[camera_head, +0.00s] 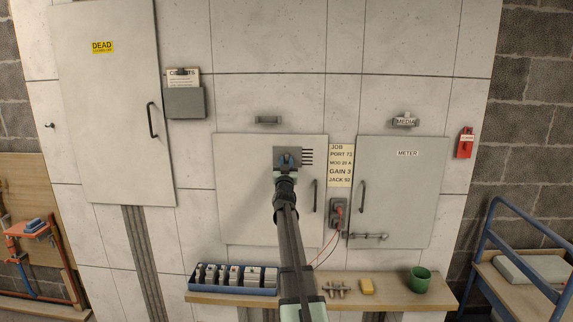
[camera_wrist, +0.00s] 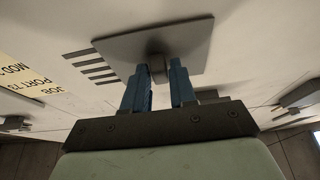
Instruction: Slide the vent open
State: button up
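The vent's grey square plate (camera_head: 288,153) sits on the upper part of a pale wall panel. Dark slots (camera_head: 307,157) show just to the plate's right; any slots behind it are hidden. In the wrist view the plate (camera_wrist: 185,45) has a small knob (camera_wrist: 157,68) on its face, and the slots (camera_wrist: 91,65) lie to its left. My gripper (camera_head: 285,169) is in front of the plate. In the wrist view the blue fingers of my gripper (camera_wrist: 158,82) are apart, with the knob at their tips between them. I cannot tell if they touch it.
A shelf (camera_head: 400,296) below holds a blue tray (camera_head: 235,290), a yellow block (camera_head: 367,286) and a green cup (camera_head: 419,279). A yellow label (camera_head: 341,166) is right of the vent. The METER door (camera_head: 405,200) is further right. The wall beside the plate is flat.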

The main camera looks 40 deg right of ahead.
aim_at(300, 156)
grip_shut()
jog(key=shift+s+d, duration=1.9)
jog(key=shift+d, duration=0.05)
jog(key=shift+o, duration=1.9)
grip_release()
